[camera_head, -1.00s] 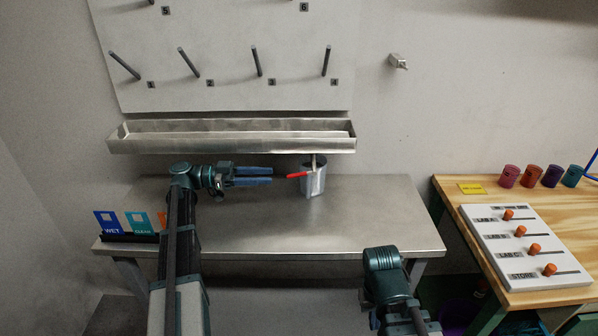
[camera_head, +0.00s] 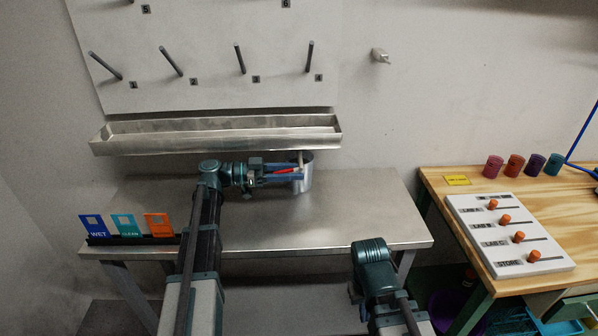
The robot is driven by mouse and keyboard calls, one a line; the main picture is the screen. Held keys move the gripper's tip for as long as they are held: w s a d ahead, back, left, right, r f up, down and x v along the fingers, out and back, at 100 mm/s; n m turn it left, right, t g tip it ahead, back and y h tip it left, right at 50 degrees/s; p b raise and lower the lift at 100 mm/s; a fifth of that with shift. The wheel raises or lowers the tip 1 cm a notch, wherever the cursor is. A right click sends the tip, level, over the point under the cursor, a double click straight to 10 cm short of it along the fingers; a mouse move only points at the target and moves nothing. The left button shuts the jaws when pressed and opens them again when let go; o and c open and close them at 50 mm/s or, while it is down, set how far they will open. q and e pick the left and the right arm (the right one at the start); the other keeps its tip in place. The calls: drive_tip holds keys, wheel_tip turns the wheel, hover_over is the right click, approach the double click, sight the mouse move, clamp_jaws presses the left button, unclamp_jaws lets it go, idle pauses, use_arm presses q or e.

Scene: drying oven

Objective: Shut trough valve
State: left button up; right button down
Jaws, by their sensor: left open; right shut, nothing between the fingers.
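The trough (camera_head: 215,141) is a long metal channel on the wall above the steel table. The valve's red handle (camera_head: 284,171) shows below the trough's right part, pointing left from a thin pipe in front of the metal bucket (camera_head: 305,182). My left gripper (camera_head: 288,174) reaches in from the left, with its open fingers around or right beside the red handle. I cannot tell whether they touch it. My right arm is folded low in front of the table, and its fingers are hidden.
The steel table (camera_head: 345,222) is mostly bare. A holder with blue, teal and orange cards (camera_head: 159,224) stands at its left edge. The wooden bench (camera_head: 540,208) at right carries a slider panel (camera_head: 510,235) and several colored cups (camera_head: 514,166). Pegs stick out above the trough.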

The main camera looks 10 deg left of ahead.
use_arm(q)
drive_tip(key=shift+x, duration=0.95)
clamp_jaws()
idle(0.8)
